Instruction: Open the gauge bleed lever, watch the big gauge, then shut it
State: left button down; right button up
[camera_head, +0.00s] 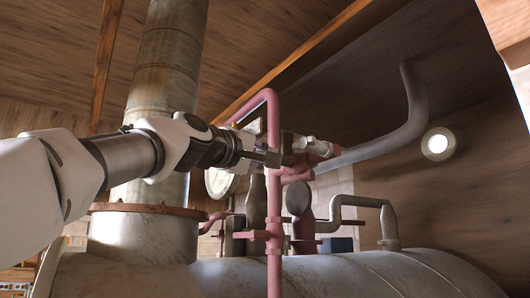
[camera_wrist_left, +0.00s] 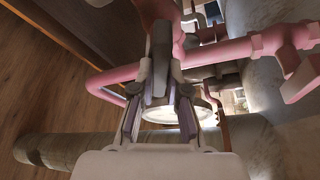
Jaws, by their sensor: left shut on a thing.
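My left gripper (camera_head: 266,158) reaches in from the left, beside the upright pink pipe. I cannot tell the lever's angle. The big gauge (camera_head: 217,183) shows its pale round face behind my gripper, largely covered by it. The gauge also shows in the left wrist view (camera_wrist_left: 175,113), bright and round behind the fingers. Its needle cannot be read. My right gripper is in neither view.
The pink pipe (camera_head: 273,210) stands close to my gripper and bends over at the top. A thick, stained metal column (camera_head: 165,75) rises behind my arm from the big pale tank (camera_head: 340,275). Grey pipes and valve fittings crowd the right side.

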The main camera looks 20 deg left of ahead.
pick_arm(q)
jog(key=shift+r+n+g+y+p, duration=0.1)
jog(key=shift+n+g+y+p, duration=0.25)
jog(key=shift+n, duration=0.6)
jog(key=shift+n+g+y+p, duration=0.15)
jog(key=shift+n+g+p, duration=0.2)
jog(key=shift+n, duration=0.6)
jog(key=c, duration=1.2)
grip_release()
jog(key=shift+f, duration=0.2)
